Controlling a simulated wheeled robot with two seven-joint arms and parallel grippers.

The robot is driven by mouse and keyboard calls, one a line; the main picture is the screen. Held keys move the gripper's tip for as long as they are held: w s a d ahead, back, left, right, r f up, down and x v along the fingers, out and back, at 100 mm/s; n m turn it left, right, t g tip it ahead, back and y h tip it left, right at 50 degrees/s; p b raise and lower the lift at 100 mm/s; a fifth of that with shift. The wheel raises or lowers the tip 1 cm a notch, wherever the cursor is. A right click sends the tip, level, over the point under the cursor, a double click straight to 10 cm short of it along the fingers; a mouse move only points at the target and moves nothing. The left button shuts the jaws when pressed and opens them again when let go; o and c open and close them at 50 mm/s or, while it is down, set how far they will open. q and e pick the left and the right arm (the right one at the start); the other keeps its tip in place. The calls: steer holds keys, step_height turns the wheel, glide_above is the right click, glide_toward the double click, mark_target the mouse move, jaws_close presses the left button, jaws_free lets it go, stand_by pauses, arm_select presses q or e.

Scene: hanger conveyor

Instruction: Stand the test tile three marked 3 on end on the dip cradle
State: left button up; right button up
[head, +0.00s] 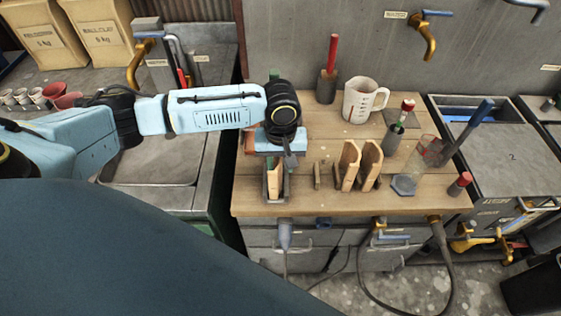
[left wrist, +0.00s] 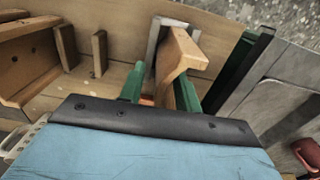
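A tan test tile (head: 274,181) stands on end in a small grey cradle (head: 284,199) at the bench's front left. The tile also shows in the left wrist view (left wrist: 181,50), with the grey cradle (left wrist: 157,42) behind it. No number is readable on it. My left gripper (left wrist: 160,92) comes over it from behind, its green fingers on either side of the tile. The right-hand finger is close against the tile; a gap shows on the other side, so the gripper looks open. My right gripper is not in view.
Two more tan tiles (head: 348,166) stand on the bench to the right, beside a short wooden post (head: 317,176). A white measuring jug (head: 360,101), a grey holder with a red-handled tool (head: 327,86) and a red-capped bottle (head: 459,184) stand around. The front middle bench edge is clear.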

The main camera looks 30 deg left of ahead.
arm_select(q)
step_height(320, 180, up, 13)
steer(key=p, duration=0.1)
steer(key=shift+r, duration=0.2)
stand_by(0.4)
stand_by(0.4)
